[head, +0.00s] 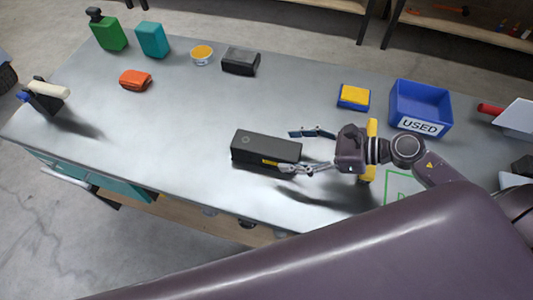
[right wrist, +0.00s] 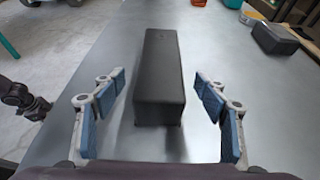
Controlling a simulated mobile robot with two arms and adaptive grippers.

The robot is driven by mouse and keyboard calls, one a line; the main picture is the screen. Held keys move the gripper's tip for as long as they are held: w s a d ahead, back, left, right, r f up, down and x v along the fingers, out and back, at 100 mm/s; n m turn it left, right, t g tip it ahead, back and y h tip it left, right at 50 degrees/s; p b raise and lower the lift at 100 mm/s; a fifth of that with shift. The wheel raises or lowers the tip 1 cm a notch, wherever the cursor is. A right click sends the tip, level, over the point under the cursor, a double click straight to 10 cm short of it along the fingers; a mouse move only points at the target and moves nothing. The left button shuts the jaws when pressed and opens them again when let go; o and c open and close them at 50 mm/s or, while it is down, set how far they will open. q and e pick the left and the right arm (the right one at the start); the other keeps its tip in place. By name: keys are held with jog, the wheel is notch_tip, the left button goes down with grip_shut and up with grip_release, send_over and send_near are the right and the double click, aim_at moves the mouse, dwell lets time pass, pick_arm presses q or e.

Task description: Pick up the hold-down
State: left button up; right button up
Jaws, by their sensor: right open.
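A long black block (head: 265,150) with a yellow label lies on the grey bench, and it also shows in the right wrist view (right wrist: 160,80). No part is clearly marked as the hold-down, so I cannot tell whether this block is it. My right gripper (head: 310,150) is open at the block's right end; in the right wrist view its blue-padded fingers (right wrist: 162,105) stand apart on either side of the block's near end, with gaps. A yellow piece (head: 371,130) is partly hidden behind my right wrist. A dark jointed part at the wrist view's left edge looks like my left arm.
A blue bin marked USED (head: 420,103) and a blue-yellow box (head: 353,96) stand right of the block. A dark box (head: 240,61), round tin (head: 202,55), orange bundle (head: 135,80) and containers (head: 110,32) sit farther back.

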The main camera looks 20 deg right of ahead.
aim_at(266, 149)
jog(key=shift+p+x, duration=0.5)
jog(key=shift+x, duration=1.05)
jog(key=p+x, duration=0.1)
jog(key=x, duration=0.2)
jog(key=shift+w+a, duration=0.15)
jog(key=shift+w, duration=0.05)
jog(key=shift+w+a+f, duration=0.25)
jog(key=shift+a+f, duration=0.1)
jog(key=shift+a, duration=0.1)
jog(key=c, duration=1.4)
jog(key=shift+r, duration=0.1)
